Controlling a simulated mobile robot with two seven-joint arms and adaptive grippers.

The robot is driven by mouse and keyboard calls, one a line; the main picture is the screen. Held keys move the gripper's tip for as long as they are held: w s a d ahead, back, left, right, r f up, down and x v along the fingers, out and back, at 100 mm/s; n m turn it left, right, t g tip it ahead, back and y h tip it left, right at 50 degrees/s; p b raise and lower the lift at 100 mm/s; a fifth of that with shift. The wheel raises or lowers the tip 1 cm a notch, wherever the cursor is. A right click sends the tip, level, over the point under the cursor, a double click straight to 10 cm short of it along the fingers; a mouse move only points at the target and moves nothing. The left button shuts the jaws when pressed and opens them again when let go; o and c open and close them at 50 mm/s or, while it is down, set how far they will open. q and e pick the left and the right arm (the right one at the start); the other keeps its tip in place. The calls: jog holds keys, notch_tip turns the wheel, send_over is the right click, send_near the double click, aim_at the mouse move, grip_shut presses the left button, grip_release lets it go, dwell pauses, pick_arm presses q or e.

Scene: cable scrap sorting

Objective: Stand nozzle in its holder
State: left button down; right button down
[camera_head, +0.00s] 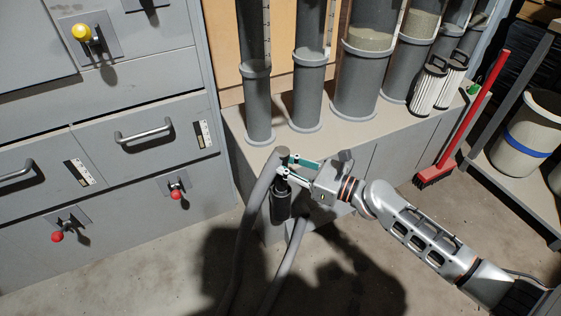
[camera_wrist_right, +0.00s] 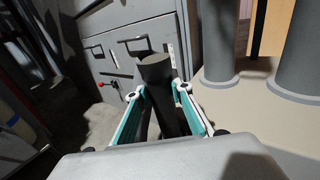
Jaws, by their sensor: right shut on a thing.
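My right gripper (camera_head: 289,172) is shut on the nozzle (camera_head: 283,153), a grey-topped tube, at the front edge of the low bench. In the right wrist view the nozzle (camera_wrist_right: 160,88) stands between the two teal fingers (camera_wrist_right: 160,106), its round grey end facing up. A grey hose (camera_head: 247,232) runs down beside it to the floor. A black cylinder (camera_head: 281,208) shows just below the fingers. I cannot tell whether this is the holder or the nozzle's lower part, nor whether the nozzle is seated. My left gripper is out of view.
Clear tubes with grey bases (camera_head: 258,105) line the bench (camera_head: 265,150). Grey cabinets with drawer handles (camera_head: 144,134) and red knobs (camera_head: 176,194) stand left. Two pleated filters (camera_head: 428,90), a red broom (camera_head: 476,112) and a white bucket (camera_head: 519,135) are right.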

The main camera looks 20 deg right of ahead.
dwell(0.3)
jog(key=c, duration=1.7)
grip_release()
jog(key=v, duration=1.2)
